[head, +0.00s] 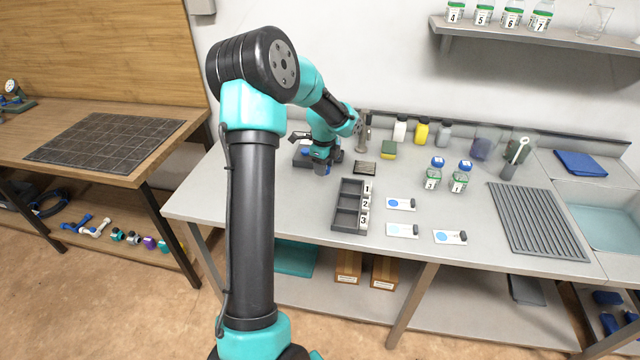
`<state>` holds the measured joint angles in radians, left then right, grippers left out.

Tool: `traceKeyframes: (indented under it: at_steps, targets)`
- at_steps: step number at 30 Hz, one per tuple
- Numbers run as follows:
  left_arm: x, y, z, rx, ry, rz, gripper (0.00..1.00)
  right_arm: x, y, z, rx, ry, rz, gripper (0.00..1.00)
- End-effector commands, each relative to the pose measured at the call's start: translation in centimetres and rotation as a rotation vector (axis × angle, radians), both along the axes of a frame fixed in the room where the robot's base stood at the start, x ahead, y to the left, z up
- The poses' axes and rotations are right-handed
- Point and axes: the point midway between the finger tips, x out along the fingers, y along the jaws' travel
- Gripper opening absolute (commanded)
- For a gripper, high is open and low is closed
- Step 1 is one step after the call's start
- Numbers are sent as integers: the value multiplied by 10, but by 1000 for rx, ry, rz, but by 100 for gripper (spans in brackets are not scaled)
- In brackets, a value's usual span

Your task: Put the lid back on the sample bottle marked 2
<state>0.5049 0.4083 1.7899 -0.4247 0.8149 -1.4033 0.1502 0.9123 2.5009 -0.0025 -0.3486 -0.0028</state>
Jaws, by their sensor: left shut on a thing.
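My left gripper (322,168) is at the back left of the grey bench, pointing down. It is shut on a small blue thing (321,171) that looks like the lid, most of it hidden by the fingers. I cannot see the bottle marked 2; the gripper and arm cover part of that area. Bottles marked 3 (432,180) and 1 (460,182) stand upright to the right, both with blue lids on. My right gripper is not in view.
A dark device (302,156) stands beside the gripper. A grey rack (346,212) with slots labelled 1, 2, 3 looks empty. Several cards (402,230) lie right of it. A ribbed mat (535,222) and sink (607,222) are at the right. Labelled bottles stand on the wall shelf (560,38).

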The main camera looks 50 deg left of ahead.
Motion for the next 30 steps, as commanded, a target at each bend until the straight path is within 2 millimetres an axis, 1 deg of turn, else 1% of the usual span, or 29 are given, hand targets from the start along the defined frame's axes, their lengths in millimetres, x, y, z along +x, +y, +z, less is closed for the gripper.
traceKeyframes:
  at_steps: [1, 3, 15, 21, 30]
  targets:
    - [11, 9, 3, 1, -2, 17, 21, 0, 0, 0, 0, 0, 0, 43]
    - [23, 19, 8, 1, -2, 40, 21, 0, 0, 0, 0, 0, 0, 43]
    - [84, 69, 37, 1, -2, 172, 21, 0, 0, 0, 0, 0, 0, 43]
    - [109, 88, 52, 0, -2, 233, 21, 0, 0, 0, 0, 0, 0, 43]
    - [138, 110, 74, 1, -4, 318, 21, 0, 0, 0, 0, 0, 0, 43]
